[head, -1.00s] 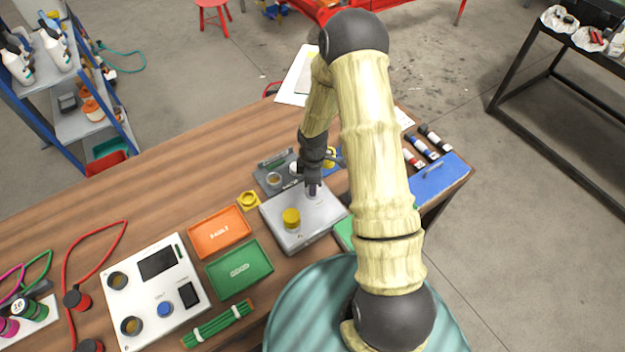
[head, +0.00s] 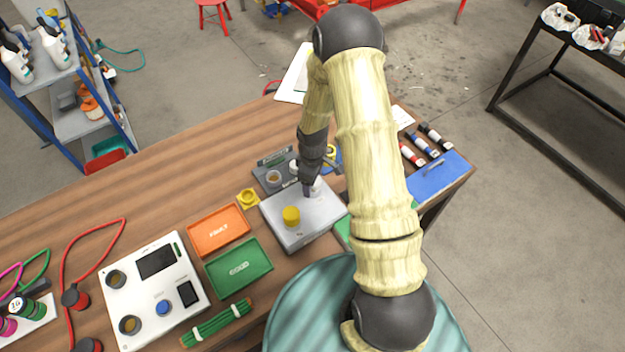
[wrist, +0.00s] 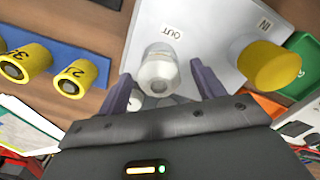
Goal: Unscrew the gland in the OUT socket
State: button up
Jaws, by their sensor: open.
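The OUT gland (wrist: 158,68), a pale whitish cylinder, stands beside the OUT label (wrist: 172,33) on the grey pump plate (head: 318,222). In the wrist view my gripper (wrist: 163,76) is open, with one purple finger on each side of the gland and a visible gap to each. I cannot tell whether the fingers reach down to its height. In the head view my gripper (head: 308,190) is over the far part of the plate and partly hides the gland. A yellow gland (head: 291,216) stands at the IN label (wrist: 264,25); it also shows in the wrist view (wrist: 270,66).
An orange tray (head: 218,231) and a green tray (head: 239,270) lie left of the plate. A yellow ring-shaped part (head: 248,198) and a dark grey holder (head: 268,186) sit close behind. Numbered yellow cylinders (wrist: 75,78) show at the left in the wrist view.

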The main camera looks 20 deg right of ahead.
jog(key=shift+m, duration=0.3)
jog(key=m, duration=0.4)
jog(key=shift+b, duration=0.3)
jog(key=c, duration=1)
jog(key=n, duration=0.3)
jog(key=shift+r+p, duration=0.1)
jog(key=shift+p, duration=0.25)
jog(key=shift+c, duration=0.2)
jog(key=shift+n, duration=0.7)
